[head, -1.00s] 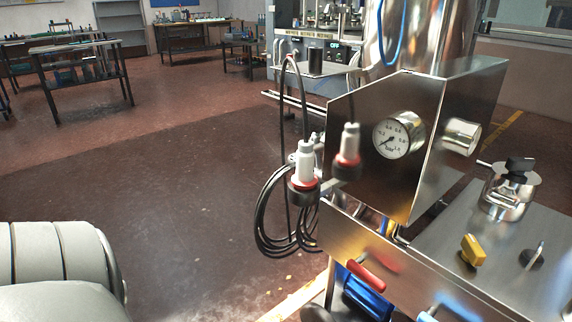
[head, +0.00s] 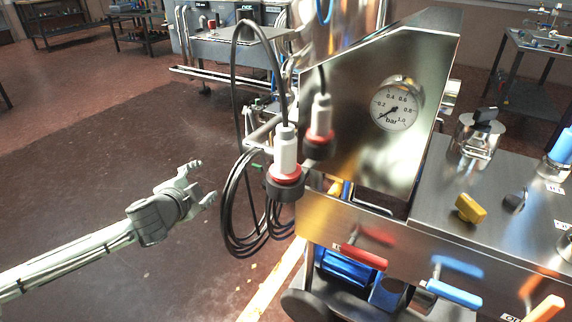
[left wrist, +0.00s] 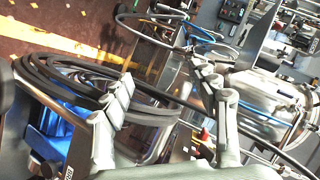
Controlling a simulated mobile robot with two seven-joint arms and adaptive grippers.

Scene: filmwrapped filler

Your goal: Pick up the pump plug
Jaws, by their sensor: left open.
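The pump plug (head: 286,158) is white with a red ring. It stands upright in a dark round holder at the left side of the steel machine, and a black cable arches up from its top. A mirrored copy of it shows in the polished steel panel. My left gripper (head: 205,182) is open and empty, left of the plug and slightly lower in the picture, with a clear gap between them. In the left wrist view its open fingers (left wrist: 168,88) show with nothing held. I cannot make out the plug there. My right gripper is not in view.
A coil of black cable (head: 235,215) hangs below and left of the plug; it also shows in the left wrist view (left wrist: 60,72). The steel panel with its gauge (head: 395,107) stands close right. Red (head: 364,257) and blue (head: 457,296) handles project below. Floor at left is clear.

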